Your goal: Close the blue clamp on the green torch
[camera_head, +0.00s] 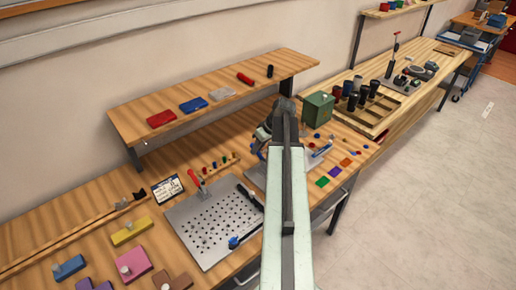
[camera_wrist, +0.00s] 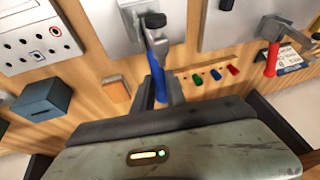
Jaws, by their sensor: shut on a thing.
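The blue clamp's handle (camera_wrist: 158,82) stands between the two fingers of my gripper (camera_wrist: 160,92) in the wrist view, and the fingers are shut on it. The clamp's metal arm reaches away from the handle over a pale grey plate (camera_wrist: 108,28). A dark tip (camera_wrist: 155,20) shows at the arm's far end. I cannot make out a green torch in either view. In the head view my arm hides most of the place where my gripper works.
A red-handled clamp (camera_head: 194,179) stands beside a perforated plate (camera_head: 205,222) left of my arm. Small coloured pegs (camera_wrist: 214,74) stand close to the gripper. A shelf (camera_head: 205,98) overhangs the bench's back. A green box (camera_head: 318,109) stands to the right.

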